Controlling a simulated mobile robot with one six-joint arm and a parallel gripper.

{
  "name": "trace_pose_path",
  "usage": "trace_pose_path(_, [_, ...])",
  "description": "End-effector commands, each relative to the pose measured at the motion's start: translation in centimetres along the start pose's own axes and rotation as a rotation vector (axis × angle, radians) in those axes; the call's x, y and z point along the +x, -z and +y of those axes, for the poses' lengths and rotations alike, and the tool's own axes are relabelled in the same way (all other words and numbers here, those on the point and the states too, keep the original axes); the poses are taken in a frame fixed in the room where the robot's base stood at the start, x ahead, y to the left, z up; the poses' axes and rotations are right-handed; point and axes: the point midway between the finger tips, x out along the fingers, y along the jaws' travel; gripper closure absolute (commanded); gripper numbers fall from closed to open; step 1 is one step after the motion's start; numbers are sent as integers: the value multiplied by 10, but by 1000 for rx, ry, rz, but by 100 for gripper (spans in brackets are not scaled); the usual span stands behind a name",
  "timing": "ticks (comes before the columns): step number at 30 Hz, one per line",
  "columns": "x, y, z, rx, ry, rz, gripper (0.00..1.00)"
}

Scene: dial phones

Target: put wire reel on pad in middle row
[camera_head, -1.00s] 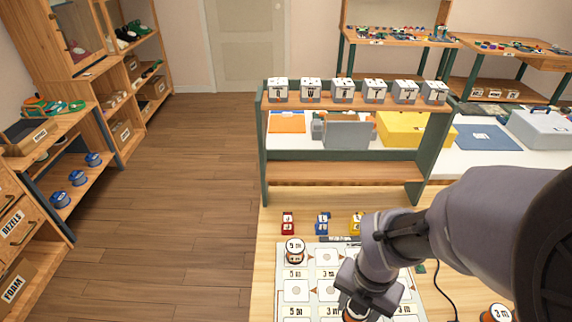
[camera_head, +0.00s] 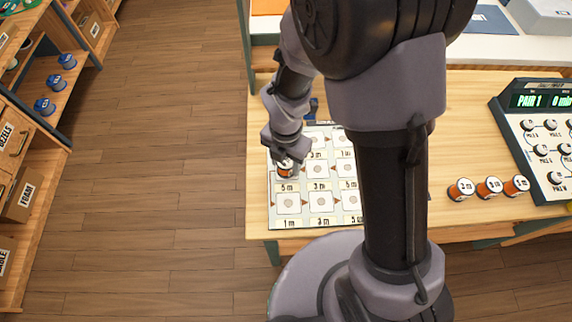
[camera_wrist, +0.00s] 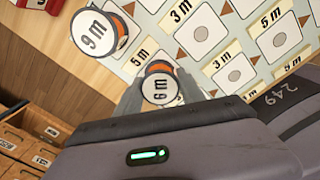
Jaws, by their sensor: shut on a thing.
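My gripper (camera_head: 284,157) is shut on an orange-and-black wire reel (camera_head: 285,170) with a white top. In the wrist view the held reel (camera_wrist: 161,87) sits between the two grey fingers, its rotated label hard to read for certain. It is at the left pad of the middle row of the white pad sheet (camera_head: 290,222); I cannot tell whether it touches the pad. A second reel (camera_wrist: 98,32) stands at the sheet's corner in the wrist view, beyond the held reel. My arm hides part of the sheet.
Several orange reels (camera_head: 490,187) stand on the table's right side beside a dark console (camera_head: 535,140) reading PAIR 1. Bare pads such as one in the middle column (camera_head: 318,170) are free. Open floor is to the left.

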Motion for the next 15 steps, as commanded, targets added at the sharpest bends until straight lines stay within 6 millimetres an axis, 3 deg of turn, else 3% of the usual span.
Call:
trace_pose_path(10, [2,0,0,0,-1,-1,100])
trace_pose_path(11, [2,0,0,0,-1,-1,50])
trace_pose_path(13, [1,0,0,0,-1,-1,36])
trace_pose_path(15, [1,0,0,0,-1,-1,32])
